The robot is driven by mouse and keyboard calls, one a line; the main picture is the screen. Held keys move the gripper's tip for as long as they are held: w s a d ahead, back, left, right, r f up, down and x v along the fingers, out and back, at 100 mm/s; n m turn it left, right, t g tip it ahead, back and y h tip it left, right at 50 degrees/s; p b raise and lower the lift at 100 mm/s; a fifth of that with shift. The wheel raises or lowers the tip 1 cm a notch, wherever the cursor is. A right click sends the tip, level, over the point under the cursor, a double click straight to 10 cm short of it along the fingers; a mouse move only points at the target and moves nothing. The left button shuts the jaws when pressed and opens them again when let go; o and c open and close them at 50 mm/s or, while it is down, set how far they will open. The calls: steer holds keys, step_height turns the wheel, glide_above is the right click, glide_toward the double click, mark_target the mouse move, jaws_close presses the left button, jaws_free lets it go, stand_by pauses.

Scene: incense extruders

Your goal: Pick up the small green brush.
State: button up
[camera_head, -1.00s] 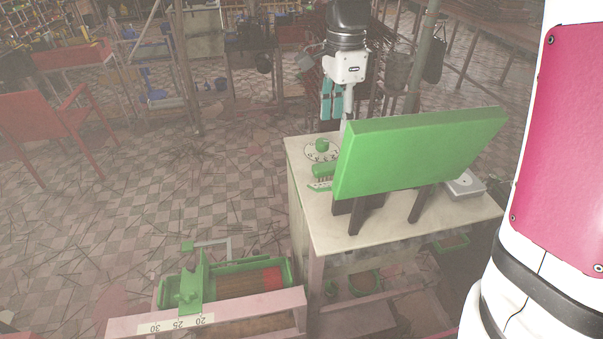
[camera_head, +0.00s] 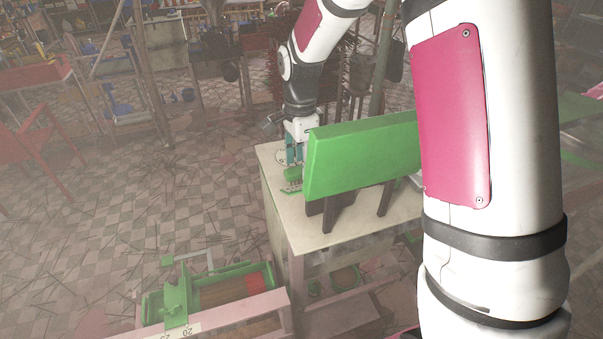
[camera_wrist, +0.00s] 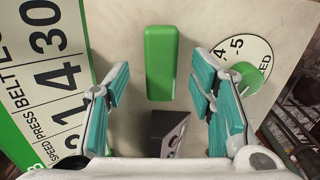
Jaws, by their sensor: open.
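The small green brush (camera_wrist: 162,62) lies on the pale table top, its green back facing up in the wrist view. In the head view the brush (camera_head: 292,174) is at the table's left side, beside the green board, with bristles just visible below its back. My gripper (camera_wrist: 160,84) has teal finger pads, spread apart, one on each side of the brush in the wrist view. Nothing is between the pads in their grip. In the head view my gripper (camera_head: 294,154) is just above and behind the brush, partly hidden by the board.
The tilted green-backed board (camera_head: 362,156) stands close to the right; its numbered face (camera_wrist: 48,75) fills the wrist view's left. A green dial knob (camera_wrist: 248,80) is close by one finger. A dark block (camera_wrist: 170,130) lies near the brush. A green-framed device (camera_head: 215,290) stands low at front left.

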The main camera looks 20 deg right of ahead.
mark_target(300, 169)
steer(key=shift+f, duration=1.4)
steer(key=shift+c, duration=0.2)
jaws_close()
step_height(300, 169, up, 10)
steer(key=shift+r+b, duration=0.1)
steer(key=shift+b, duration=0.6)
